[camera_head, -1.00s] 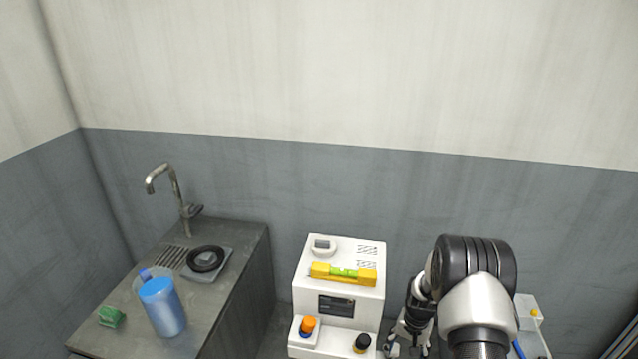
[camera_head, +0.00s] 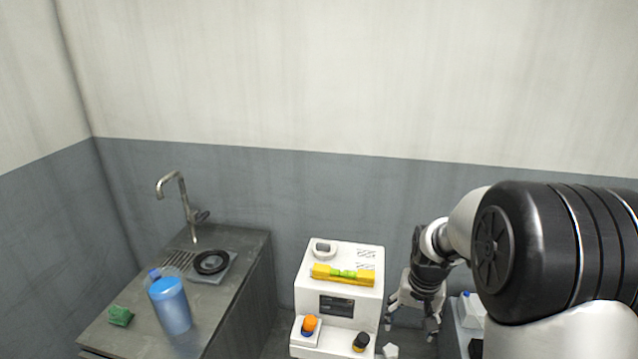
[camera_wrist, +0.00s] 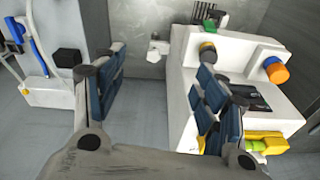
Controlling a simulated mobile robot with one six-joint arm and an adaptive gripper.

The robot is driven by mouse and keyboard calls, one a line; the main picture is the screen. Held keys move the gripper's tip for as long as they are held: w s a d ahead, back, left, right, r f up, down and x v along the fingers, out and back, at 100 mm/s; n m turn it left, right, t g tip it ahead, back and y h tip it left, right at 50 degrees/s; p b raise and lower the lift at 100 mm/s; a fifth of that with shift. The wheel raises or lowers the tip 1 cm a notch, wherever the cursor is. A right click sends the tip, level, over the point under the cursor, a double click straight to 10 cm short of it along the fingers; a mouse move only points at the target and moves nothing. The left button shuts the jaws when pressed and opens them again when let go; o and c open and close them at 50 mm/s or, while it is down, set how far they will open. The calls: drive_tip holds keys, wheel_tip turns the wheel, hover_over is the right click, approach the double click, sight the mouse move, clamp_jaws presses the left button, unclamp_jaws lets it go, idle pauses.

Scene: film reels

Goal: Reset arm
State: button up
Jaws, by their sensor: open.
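My gripper (camera_head: 414,312) hangs beside the right side of the white machine in the head view, below my bent arm. In the wrist view my gripper (camera_wrist: 165,95) is open, its blue-padded fingers wide apart with nothing between them. The right fingers overlap the white machine in that picture; I cannot tell whether they touch it.
The white machine (camera_head: 345,252) carries a yellow level (camera_head: 343,276), an orange knob (camera_head: 309,324) and a black knob (camera_head: 361,341). On the left, a grey counter (camera_head: 225,300) holds a blue bottle (camera_head: 170,304), a black reel (camera_head: 211,262), a green sponge (camera_head: 121,316) and a tap (camera_head: 187,205).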

drive_tip(key=s+a+r+n+t, duration=0.15)
drive_tip(key=s+a+r, duration=0.25)
drive_tip(key=s+r, duration=0.85)
drive_tip(key=s+a+r+n, duration=0.1)
drive_tip(key=s+r, duration=0.1)
drive_tip(key=s, duration=0.5)
drive_tip(key=s+a+r+n+t, duration=0.1)
drive_tip(key=s+r, duration=0.1)
drive_tip(key=s, duration=0.6)
drive_tip(key=shift+a+r, duration=0.25)
drive_tip(key=shift+t, duration=0.25)
